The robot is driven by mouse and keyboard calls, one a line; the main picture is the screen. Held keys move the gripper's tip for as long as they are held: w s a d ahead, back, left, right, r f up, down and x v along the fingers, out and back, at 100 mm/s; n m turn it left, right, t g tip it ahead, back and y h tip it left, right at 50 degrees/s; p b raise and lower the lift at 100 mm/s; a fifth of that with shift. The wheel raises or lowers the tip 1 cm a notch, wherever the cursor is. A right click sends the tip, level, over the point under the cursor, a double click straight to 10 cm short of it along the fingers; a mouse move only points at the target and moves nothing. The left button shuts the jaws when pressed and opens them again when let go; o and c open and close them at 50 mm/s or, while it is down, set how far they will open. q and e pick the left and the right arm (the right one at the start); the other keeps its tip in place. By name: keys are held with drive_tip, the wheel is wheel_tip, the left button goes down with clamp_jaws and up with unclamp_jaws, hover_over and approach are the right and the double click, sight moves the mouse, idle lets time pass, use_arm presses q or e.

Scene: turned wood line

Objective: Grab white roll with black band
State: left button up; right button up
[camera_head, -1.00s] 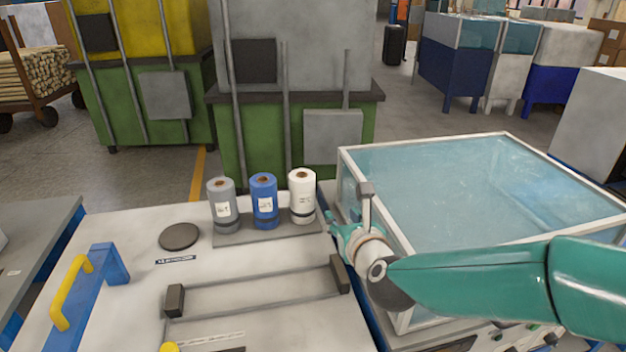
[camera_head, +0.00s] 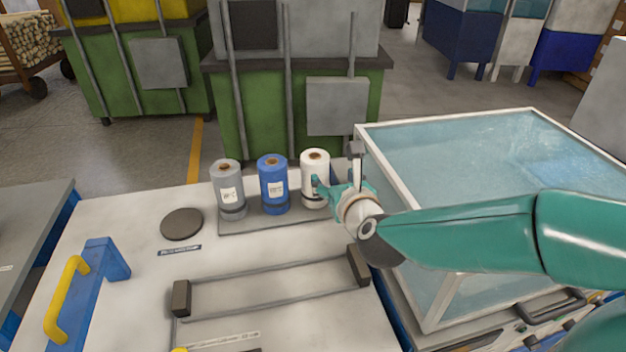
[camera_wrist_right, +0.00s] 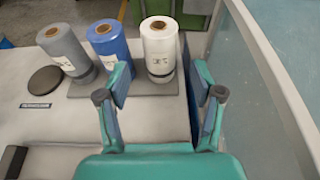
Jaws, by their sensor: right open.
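The white roll with the black band (camera_head: 315,178) stands upright at the right end of a row of rolls in the head view. Its lower right side is partly hidden by my right gripper (camera_head: 328,188). In the right wrist view the white roll (camera_wrist_right: 160,48) stands just ahead of the fingers, with its dark band low down. My right gripper (camera_wrist_right: 162,88) is open and empty. Its left finger is near the gap between the blue and white rolls, and its right finger is to the right of the white roll. My left gripper is not in view.
A blue roll (camera_head: 273,185) and a grey roll (camera_head: 228,190) stand left of the white one on a grey plate (camera_head: 245,222). A clear-walled case (camera_head: 470,165) rises close on the right. A dark disc (camera_head: 181,224) lies at the left.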

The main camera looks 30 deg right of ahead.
sight(317, 161)
drive_tip(key=shift+o, duration=1.2)
drive_tip(key=shift+w+d, duration=0.1)
drive_tip(key=shift+w, duration=0.05)
drive_tip(key=shift+o, duration=1.2)
drive_tip(key=p+x, duration=0.2)
drive_tip(key=x, duration=0.9)
drive_tip(key=shift+f, duration=0.2)
drive_tip(key=shift+w+f+p, duration=0.15)
drive_tip(key=shift+w+p, duration=0.5)
drive_tip(key=shift+p, duration=0.05)
drive_tip(key=p+x, duration=0.1)
drive_tip(key=x, duration=0.3)
drive_tip(key=shift+f+p, duration=0.2)
drive_tip(key=shift+p, duration=0.15)
